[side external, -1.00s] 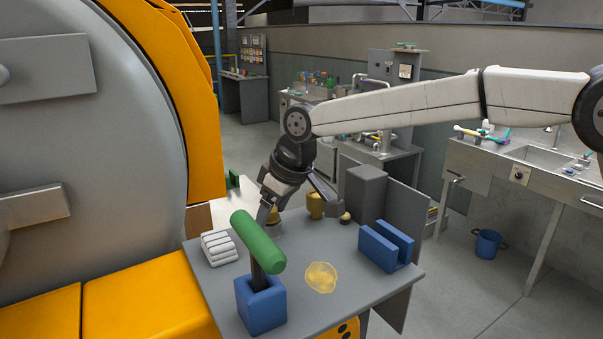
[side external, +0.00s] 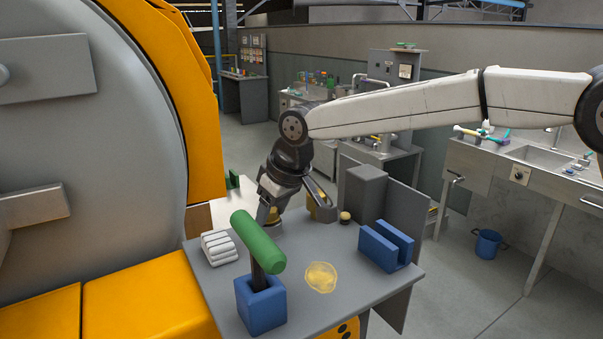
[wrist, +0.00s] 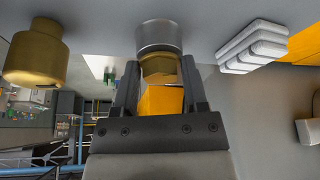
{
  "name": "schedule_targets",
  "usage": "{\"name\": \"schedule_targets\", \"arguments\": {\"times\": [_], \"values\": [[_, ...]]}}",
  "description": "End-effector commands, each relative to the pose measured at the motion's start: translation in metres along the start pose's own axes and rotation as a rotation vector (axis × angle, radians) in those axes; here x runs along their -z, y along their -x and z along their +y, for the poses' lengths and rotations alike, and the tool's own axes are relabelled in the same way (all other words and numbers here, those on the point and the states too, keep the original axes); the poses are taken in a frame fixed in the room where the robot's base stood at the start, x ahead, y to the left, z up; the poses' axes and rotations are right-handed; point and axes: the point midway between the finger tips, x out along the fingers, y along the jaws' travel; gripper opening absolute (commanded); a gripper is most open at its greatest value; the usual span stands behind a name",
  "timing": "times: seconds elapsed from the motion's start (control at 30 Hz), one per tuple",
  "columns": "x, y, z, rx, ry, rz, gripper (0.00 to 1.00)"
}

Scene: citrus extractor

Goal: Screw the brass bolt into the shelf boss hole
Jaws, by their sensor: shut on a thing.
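The brass bolt (wrist: 158,67) is between my gripper's two fingers (wrist: 158,85) in the wrist view, and the jaws are shut on it. The bolt's far end meets a short grey cylindrical boss (wrist: 158,35) on the grey shelf. The hole itself is hidden by the bolt, so I cannot tell how deep the bolt sits. In the side view my gripper (side external: 270,212) points down at the back of the shelf (side external: 338,245). A patch of brass (side external: 274,214) shows beside the fingers there.
A larger brass cylinder (wrist: 36,55) stands beside the gripper; it also shows in the side view (side external: 322,210).

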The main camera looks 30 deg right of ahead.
Motion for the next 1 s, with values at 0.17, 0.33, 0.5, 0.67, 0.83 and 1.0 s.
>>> {"name": "schedule_targets", "arguments": {"times": [0.17, 0.33, 0.5, 0.67, 0.83, 1.0], "values": [[0.0000, 0.0000, 0.0000, -0.001, -0.003, 0.000, 0.23], [-0.0001, -0.0002, -0.0006, -0.018, -0.043, -0.001, 0.23], [0.0000, -0.0002, -0.0009, -0.046, -0.110, -0.001, 0.23], [0.0001, -0.0002, -0.0010, -0.058, -0.138, 0.000, 0.23], [0.0001, -0.0002, -0.0010, -0.058, -0.138, 0.000, 0.23], [0.0001, -0.0002, -0.0012, -0.062, -0.148, 0.000, 0.23]]}}
